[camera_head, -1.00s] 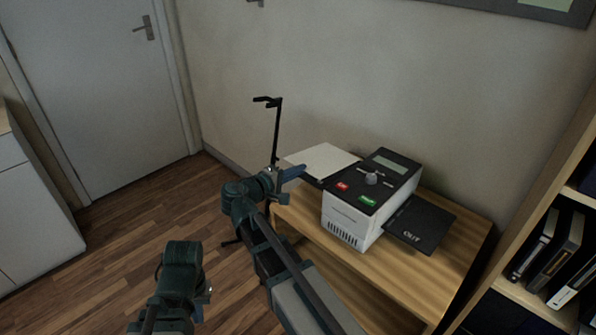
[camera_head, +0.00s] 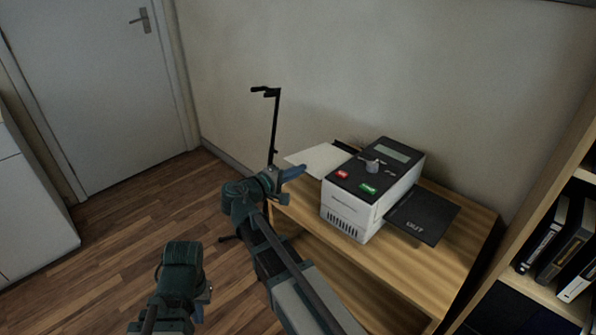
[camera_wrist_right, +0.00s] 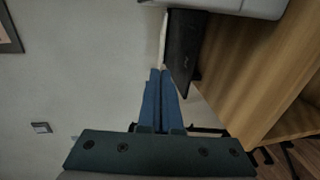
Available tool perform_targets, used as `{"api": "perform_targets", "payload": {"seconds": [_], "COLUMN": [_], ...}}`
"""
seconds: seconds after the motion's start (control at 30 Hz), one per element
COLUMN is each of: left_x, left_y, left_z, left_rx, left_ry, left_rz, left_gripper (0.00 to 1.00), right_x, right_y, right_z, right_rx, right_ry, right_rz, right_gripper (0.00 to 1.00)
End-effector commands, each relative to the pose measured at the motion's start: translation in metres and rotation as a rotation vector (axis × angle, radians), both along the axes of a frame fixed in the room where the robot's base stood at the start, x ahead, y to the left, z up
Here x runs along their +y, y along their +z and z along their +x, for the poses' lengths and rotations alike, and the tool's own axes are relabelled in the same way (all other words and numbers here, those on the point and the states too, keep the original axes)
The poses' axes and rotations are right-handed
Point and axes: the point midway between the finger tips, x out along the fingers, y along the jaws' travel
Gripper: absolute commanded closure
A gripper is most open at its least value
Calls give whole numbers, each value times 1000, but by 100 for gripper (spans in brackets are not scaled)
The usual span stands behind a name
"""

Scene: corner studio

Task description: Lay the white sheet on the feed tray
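The white sheet (camera_head: 314,159) is at the left side of the machine (camera_head: 368,192), over the dark feed tray (camera_head: 347,148), whose back corner shows past it. In the right wrist view the sheet (camera_wrist_right: 163,38) is nearly edge-on, along the upper side of the dark tray (camera_wrist_right: 184,48); I cannot tell whether they touch. My right gripper (camera_head: 301,170) is at the sheet's near left edge. Its blue fingers (camera_wrist_right: 161,72) are together on that edge. My left gripper (camera_head: 205,297) is low at the left, away from the sheet; its fingers are mostly hidden.
The machine has red and green buttons and a dark output tray (camera_head: 424,217) marked OUT on its right. It stands on a wooden table (camera_head: 400,268). A black stand (camera_head: 275,125) rises behind my right gripper. A bookshelf (camera_head: 545,285) is at the right; open floor lies left.

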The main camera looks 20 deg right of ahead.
Motion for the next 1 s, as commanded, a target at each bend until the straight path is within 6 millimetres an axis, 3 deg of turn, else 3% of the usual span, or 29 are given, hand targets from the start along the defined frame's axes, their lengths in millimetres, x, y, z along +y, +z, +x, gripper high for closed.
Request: {"api": "perform_targets", "payload": {"seconds": [0.03,0.2,1.0], "left_x": [0,1,1], "left_y": [-12,-21,-35], "left_z": [0,0,0], "left_rx": [0,-1,-2], "left_ry": [0,-1,-2], "left_rz": [1,3,6], "left_gripper": [100,100,100], "right_x": [0,0,-7], "right_y": [-12,-21,-36], "right_z": [0,0,3], "right_rx": [0,0,0], "right_ry": [0,0,0], "right_rz": [0,0,0], "right_gripper": [100,100,100]}}
